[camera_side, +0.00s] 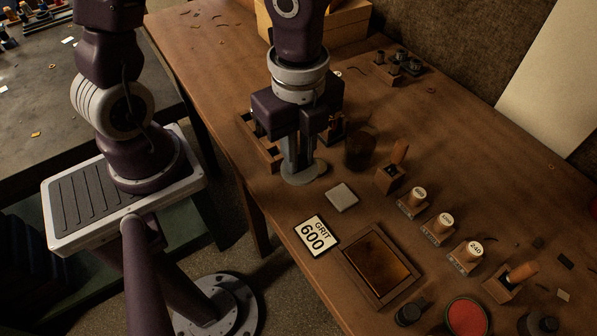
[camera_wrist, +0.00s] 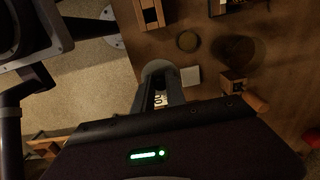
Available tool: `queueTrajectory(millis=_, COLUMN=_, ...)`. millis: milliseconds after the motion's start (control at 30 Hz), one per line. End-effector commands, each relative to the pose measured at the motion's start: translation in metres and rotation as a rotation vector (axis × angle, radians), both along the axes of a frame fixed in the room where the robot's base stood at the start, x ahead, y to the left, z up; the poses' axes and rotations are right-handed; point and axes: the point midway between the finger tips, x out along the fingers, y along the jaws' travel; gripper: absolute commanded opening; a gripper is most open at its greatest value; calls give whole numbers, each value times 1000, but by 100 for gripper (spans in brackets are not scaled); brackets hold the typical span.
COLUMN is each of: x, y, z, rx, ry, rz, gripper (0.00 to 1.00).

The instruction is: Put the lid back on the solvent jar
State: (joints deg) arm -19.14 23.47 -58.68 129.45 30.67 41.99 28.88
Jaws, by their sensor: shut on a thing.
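My gripper (camera_side: 299,162) points down over the bench near its left edge, shut on a round grey lid (camera_side: 303,175). In the wrist view the lid (camera_wrist: 157,67) shows as a pale disc at the fingertips. It looks about level; its height above the bench is hard to tell. The dark brown solvent jar (camera_side: 360,151) stands to the right of the lid and slightly behind it, apart from it.
A pale square pad (camera_side: 341,197) lies in front of the jar. A wooden block with a handle (camera_side: 390,177) stands just right of the jar. A wooden rack (camera_side: 262,147) is behind my gripper. A GRIT 600 card (camera_side: 316,236) and a shallow tray (camera_side: 354,264) lie nearer the front.

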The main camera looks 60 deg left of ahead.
Motion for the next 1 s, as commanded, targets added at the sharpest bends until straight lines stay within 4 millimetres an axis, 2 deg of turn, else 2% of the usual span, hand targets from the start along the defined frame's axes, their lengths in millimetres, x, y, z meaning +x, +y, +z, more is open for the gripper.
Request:
queueTrajectory(millis=67, x=5, y=-1, z=12, rx=-1, ry=-4, rz=4, gripper=0)
queueTrajectory(millis=167, x=27, y=-5, z=25, rx=-6, ry=-6, rz=2, gripper=0)
queueTrajectory(millis=400, x=111, y=-3, z=58, rx=-8, ry=-5, rz=0, gripper=0)
queueTrajectory(millis=500, x=132, y=2, z=67, rx=-4, ry=0, rz=-2, gripper=0)
queueTrajectory(millis=667, x=140, y=5, z=64, rx=-1, ry=5, rz=-4, gripper=0)
queueTrajectory(millis=1000, x=139, y=5, z=23, rx=0, ry=4, rz=-4, gripper=0)
